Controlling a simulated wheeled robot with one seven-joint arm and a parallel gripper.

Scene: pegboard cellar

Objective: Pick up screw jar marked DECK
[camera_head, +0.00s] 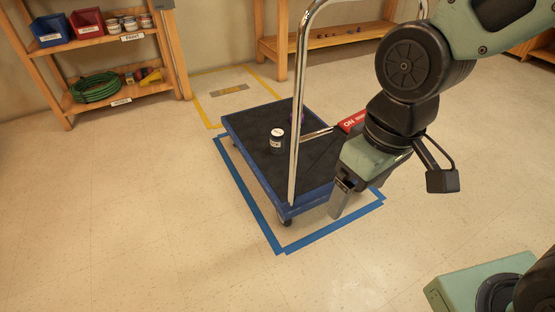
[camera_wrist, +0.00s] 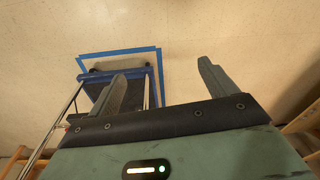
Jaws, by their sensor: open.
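A small dark jar with a pale lid (camera_head: 277,139) stands upright on the black deck of a blue platform cart (camera_head: 240,157). It has a label, but the writing is too small to read. My gripper (camera_head: 339,200) hangs in front of the cart's right part in the head view, to the right of the jar and apart from it. In the wrist view my gripper (camera_wrist: 168,82) is open, with its two fingers wide apart and nothing between them. The jar does not show in the wrist view. The cart's blue edge (camera_wrist: 118,72) shows beyond the left finger.
The cart's chrome handle (camera_head: 298,100) rises between the jar and my arm. Blue tape (camera_head: 250,213) surrounds the cart. Wooden shelves (camera_head: 105,40) stand at the back left. Floor at the front left is clear.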

